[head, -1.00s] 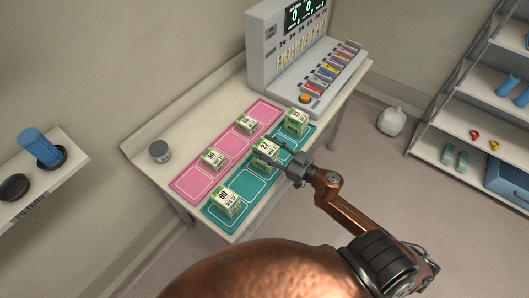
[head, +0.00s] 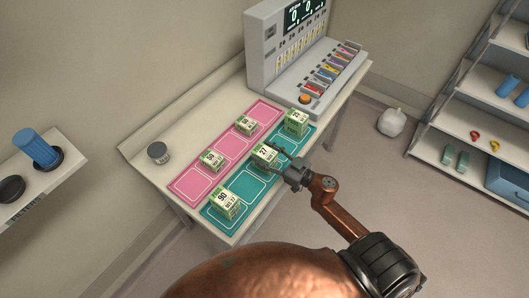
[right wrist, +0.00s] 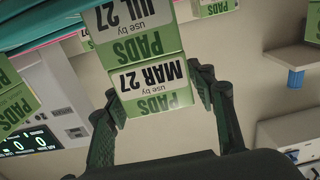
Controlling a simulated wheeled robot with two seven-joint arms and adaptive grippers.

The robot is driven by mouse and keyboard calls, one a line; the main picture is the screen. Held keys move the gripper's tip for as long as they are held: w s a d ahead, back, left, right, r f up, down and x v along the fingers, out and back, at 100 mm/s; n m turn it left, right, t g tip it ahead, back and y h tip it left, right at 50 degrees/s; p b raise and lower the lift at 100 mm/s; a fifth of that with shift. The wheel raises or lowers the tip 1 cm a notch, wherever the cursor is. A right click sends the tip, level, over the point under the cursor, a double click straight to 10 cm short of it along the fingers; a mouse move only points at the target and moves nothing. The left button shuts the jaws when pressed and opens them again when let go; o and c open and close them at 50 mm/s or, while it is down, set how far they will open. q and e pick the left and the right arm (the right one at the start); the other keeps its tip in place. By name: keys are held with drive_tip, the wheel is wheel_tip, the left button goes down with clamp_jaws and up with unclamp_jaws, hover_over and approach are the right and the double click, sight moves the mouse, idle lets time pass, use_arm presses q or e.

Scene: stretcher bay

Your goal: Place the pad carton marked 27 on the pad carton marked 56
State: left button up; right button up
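The carton marked 27 (head: 264,153) is green and white and stands in the teal row. In the right wrist view, which is upside down, it shows a MAR 27 label (right wrist: 150,82). It sits directly against a lower carton with a JUL 27 label (right wrist: 135,25), whose top number I cannot see. My right gripper (head: 283,160) has its fingers on both sides of the 27 carton, seemingly touching it; they also show in the right wrist view (right wrist: 160,95). Two cartons in the pink row, a nearer one (head: 211,161) and a farther one (head: 245,124), have numbers too small to read surely. My left gripper is out of view.
A carton marked 90 (head: 224,204) and another carton (head: 296,122) stand at either end of the teal mat (head: 252,188). A console (head: 295,75) stands at the back.

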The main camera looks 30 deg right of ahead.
drive_tip(key=shift+o, duration=0.8)
drive_tip(key=shift+r, duration=0.15)
drive_tip(key=v, duration=1.2)
drive_tip(key=shift+b, duration=0.3)
